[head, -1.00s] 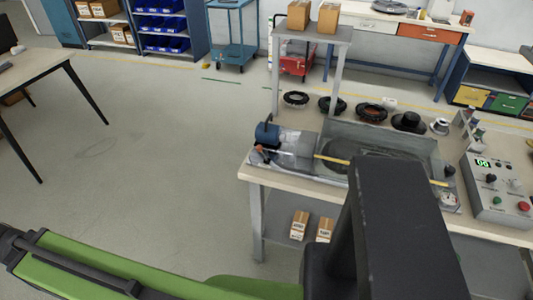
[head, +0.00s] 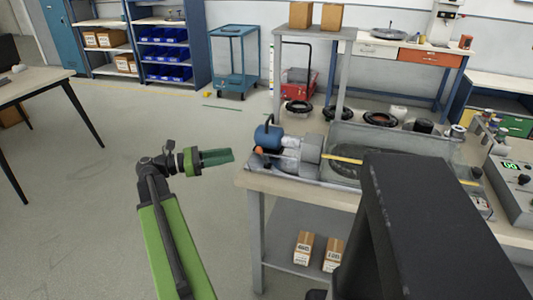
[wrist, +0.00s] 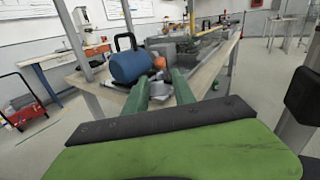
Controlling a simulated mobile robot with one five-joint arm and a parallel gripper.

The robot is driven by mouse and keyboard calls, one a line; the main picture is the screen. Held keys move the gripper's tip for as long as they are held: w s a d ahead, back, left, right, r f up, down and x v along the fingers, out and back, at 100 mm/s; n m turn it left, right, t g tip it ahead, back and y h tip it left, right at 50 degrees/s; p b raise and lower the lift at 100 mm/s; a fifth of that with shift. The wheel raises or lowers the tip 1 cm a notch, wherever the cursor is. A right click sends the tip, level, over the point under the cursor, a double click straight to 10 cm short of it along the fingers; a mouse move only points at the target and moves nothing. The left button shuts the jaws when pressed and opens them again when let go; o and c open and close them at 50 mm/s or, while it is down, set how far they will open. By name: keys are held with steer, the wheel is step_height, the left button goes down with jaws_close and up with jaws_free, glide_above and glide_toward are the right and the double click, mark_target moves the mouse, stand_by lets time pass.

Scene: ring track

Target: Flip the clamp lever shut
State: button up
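The clamp lever has an orange knob (head: 259,150), near the left end of the bench fixture, in front of a blue motor-like cylinder (head: 268,134). In the wrist view the orange knob (wrist: 160,63) shows just beyond my fingertips, right of the blue cylinder (wrist: 128,66). The lever's arm is too small to tell its angle clearly. My gripper (head: 230,156) is left of the bench edge, pointing right toward the knob, with a gap between. In the wrist view my gripper (wrist: 162,77) has two green fingers apart with nothing between them.
The workbench (head: 300,190) carries a grey tray with a yellow strip (head: 342,159), several black rings behind, and a control box (head: 512,180) at right. A shelf post (head: 342,85) rises behind the fixture.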

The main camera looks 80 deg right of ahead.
steer(key=x, duration=1.4)
steer(key=shift+s, duration=0.15)
steer(key=shift+c, duration=0.3)
jaws_close()
stand_by(0.3)
